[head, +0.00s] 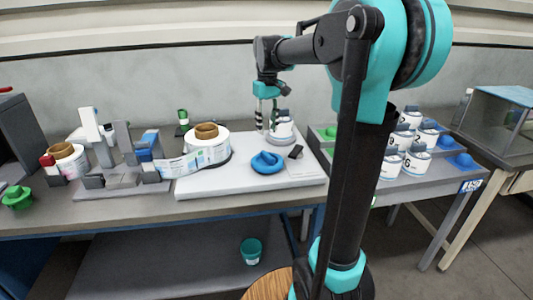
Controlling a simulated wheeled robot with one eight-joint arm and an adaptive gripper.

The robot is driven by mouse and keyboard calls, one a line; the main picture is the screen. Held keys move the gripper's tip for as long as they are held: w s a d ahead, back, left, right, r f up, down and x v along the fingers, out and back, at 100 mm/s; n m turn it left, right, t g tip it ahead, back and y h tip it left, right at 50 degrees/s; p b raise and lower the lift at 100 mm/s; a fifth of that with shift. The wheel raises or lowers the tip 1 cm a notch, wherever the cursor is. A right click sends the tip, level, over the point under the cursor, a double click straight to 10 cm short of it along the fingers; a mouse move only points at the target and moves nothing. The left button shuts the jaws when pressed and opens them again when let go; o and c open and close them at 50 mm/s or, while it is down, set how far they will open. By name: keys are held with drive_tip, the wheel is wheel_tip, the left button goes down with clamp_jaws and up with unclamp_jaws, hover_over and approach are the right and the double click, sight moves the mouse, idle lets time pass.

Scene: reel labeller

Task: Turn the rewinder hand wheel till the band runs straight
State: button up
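A blue hand wheel (267,162) lies on the white base plate (248,181). A green knob (17,197) sits at the far left table edge; I cannot tell for sure which of the two belongs to the rewinder. A printed band (176,166) runs from the large white reel (209,150) left to the block-like guides, slanting slightly. Another reel (67,160) stands at the left. My gripper (266,120) points down behind the blue wheel, just left of a white jar. Its fingers look apart with nothing between them; whether one touches the jar is unclear.
A small dark block (295,152) is right of the blue wheel. A grey tray (403,181) of numbered jars is at right. My arm hides part of the table's right side.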

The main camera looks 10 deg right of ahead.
sight(267, 154)
wheel_tip(267, 154, down, 11)
drive_tip(key=shift+f, duration=0.15)
idle(0.4)
clamp_jaws()
